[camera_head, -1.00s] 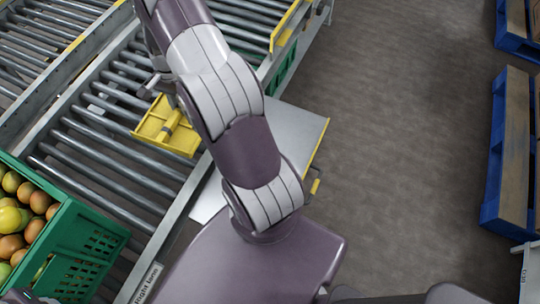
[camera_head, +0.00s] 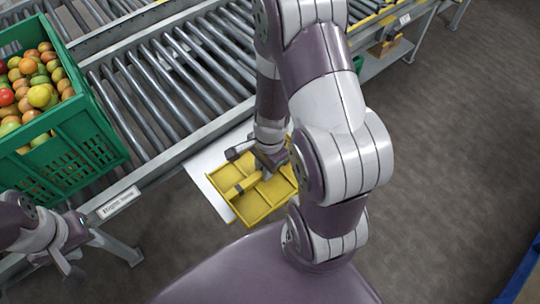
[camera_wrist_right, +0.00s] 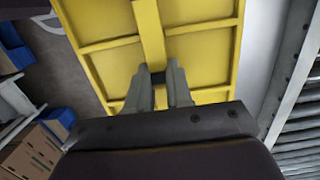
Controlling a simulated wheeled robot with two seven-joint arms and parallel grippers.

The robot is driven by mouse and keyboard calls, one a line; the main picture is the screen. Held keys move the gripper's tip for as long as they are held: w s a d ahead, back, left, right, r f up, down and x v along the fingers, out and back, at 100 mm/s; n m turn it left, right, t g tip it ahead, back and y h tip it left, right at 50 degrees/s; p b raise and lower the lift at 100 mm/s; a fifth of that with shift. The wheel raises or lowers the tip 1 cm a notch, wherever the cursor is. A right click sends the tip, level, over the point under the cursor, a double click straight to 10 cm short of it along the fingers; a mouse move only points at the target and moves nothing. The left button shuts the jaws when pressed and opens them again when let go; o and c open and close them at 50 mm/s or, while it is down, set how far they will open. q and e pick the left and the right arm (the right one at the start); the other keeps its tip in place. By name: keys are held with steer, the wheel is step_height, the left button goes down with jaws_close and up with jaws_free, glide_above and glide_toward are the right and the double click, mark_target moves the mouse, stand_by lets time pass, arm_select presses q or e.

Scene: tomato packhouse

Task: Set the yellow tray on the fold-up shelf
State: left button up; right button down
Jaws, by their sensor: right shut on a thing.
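The yellow tray (camera_head: 277,205) has raised rims, dividers and a central handle bar. My right gripper (camera_head: 262,166) is shut on that bar; the right wrist view shows both fingers (camera_wrist_right: 160,82) around the bar of the tray (camera_wrist_right: 205,62). The pale fold-up shelf (camera_head: 203,168) juts from the conveyor's side. The tray lies over most of it in the head view, leaving a strip bare at the left. I cannot tell whether tray and shelf touch. My left gripper (camera_head: 72,262) is empty at the lower left, its fingers apart.
A green crate (camera_head: 95,145) of tomatoes stands on the roller conveyor (camera_head: 165,85), left of the shelf. A label (camera_head: 118,202) is on the conveyor's side rail. Open floor (camera_head: 440,160) lies to the right. A blue pallet edge (camera_head: 520,270) shows at the lower right.

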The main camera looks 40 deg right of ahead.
steer(key=w+f, duration=0.2)
steer(key=w, duration=0.1)
steer(key=w+f+b, duration=0.1)
steer(key=w+f, duration=0.1)
steer(key=w, duration=0.1)
steer(key=w+d+f, duration=0.1)
steer(key=w+f, duration=0.1)
steer(key=w, duration=0.2)
steer(key=shift+w+f, duration=0.1)
step_height(320, 180, down, 4)
steer(key=shift+w+f+b, duration=0.1)
steer(key=shift+f+b, duration=0.05)
steer(key=shift+b, duration=1.05)
steer(key=c, duration=1)
jaws_free()
